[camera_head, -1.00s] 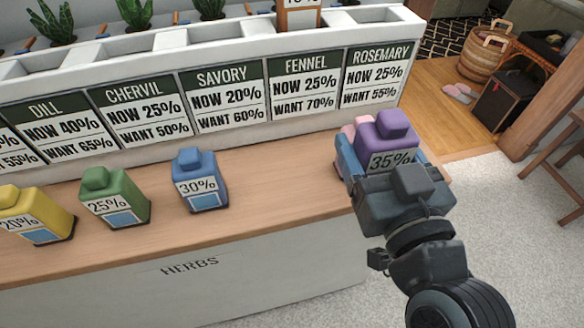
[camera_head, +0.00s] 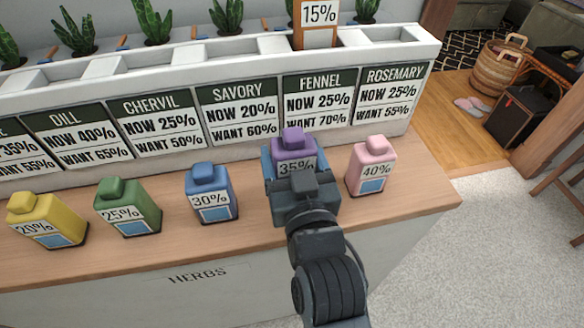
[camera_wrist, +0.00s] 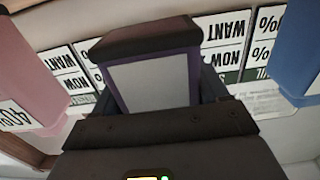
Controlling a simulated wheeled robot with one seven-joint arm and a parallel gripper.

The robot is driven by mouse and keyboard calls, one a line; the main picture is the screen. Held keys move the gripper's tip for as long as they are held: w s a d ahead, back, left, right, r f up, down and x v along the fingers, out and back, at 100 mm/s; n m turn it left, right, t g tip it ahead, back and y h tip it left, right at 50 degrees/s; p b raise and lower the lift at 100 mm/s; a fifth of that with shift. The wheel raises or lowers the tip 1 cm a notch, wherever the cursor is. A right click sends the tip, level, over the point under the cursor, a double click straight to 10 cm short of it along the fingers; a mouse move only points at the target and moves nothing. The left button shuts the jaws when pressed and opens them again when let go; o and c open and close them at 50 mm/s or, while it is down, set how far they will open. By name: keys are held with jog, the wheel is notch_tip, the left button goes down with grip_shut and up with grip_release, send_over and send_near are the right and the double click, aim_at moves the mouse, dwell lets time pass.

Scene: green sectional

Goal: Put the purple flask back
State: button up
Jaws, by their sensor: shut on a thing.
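The purple flask (camera_head: 293,145), labelled 35%, is held between the fingers of my gripper (camera_head: 297,172). It is over the wooden counter, in the gap between the blue flask (camera_head: 212,190) on its left and the pink flask (camera_head: 371,165) on its right. In the wrist view the purple flask (camera_wrist: 155,80) fills the middle, between the fingers, with its dark base towards the top. My gripper hides its lower part in the head view, so I cannot tell whether it touches the counter.
A green flask (camera_head: 128,207) and a yellow flask (camera_head: 45,220) stand further left on the counter (camera_head: 420,190). Behind is a white planter with herb signs (camera_head: 320,100). The counter right of the pink flask is clear.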

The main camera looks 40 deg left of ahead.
jog(key=shift+f, duration=1.8)
jog(key=shift+f+b, duration=0.2)
jog(key=shift+b, duration=0.15)
jog(key=o, duration=1.2)
jog(key=shift+r, duration=0.15)
jog(key=v, duration=1.2)
jog(key=shift+d, duration=0.1)
